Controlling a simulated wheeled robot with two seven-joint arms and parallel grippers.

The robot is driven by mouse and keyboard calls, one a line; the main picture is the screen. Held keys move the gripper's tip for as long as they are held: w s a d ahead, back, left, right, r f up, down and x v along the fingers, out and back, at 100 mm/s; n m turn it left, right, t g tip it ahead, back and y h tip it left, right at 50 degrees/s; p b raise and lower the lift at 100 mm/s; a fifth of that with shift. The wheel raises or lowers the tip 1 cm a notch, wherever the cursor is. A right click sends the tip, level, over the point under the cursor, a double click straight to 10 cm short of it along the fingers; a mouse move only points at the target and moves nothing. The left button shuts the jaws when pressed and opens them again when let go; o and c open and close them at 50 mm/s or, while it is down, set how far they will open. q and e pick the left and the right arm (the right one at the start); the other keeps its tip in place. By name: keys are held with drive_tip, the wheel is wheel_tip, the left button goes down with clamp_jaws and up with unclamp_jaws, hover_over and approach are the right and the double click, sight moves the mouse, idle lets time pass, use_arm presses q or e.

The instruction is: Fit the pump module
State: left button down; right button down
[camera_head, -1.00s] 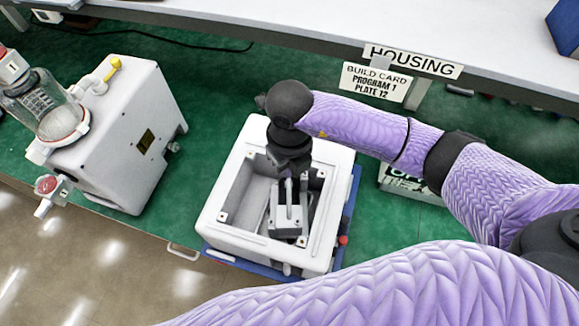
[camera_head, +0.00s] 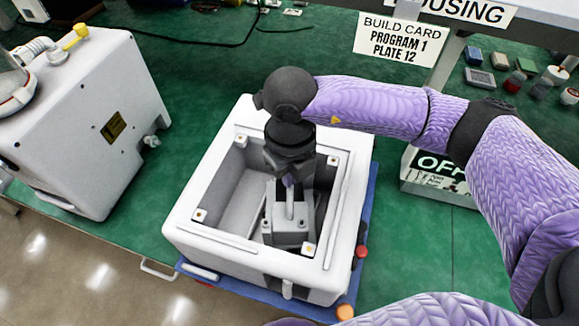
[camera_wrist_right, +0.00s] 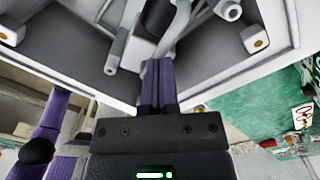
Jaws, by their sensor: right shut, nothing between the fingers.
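The white square housing (camera_head: 182,232) stands open-topped on a blue tray (camera_head: 345,292). A grey block with an upright handle, apparently the pump module (camera_head: 287,235), sits inside it near the front wall. My right gripper (camera_head: 287,182) points down into the housing, above and behind the block's handle. In the right wrist view its purple fingers (camera_wrist_right: 158,68) are together and empty, close to a pale bar and a dark cylinder (camera_wrist_right: 158,18). Whether the fingertips touch the handle cannot be told. My left gripper is not in view.
A white machine (camera_head: 95,125) stands to the left on the green bench. A build card (camera_head: 400,42) reads "PROGRAM 1 PLATE 12". An "OFF" sign box (camera_head: 432,175) is to the right, under my right arm. Small parts (camera_head: 480,77) lie at the upper right.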

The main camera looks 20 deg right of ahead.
drive_tip(key=shift+f, duration=0.4)
drive_tip(key=shift+r, duration=0.15)
drive_tip(key=shift+f, duration=0.25)
drive_tip(key=shift+s, duration=0.1)
wheel_tip(320, 180, up, 3)
drive_tip(key=shift+r+p, duration=0.15)
drive_tip(key=shift+p, duration=1)
drive_tip(key=shift+r, duration=0.2)
wheel_tip(320, 180, up, 9)
drive_tip(key=shift+p, duration=0.4)
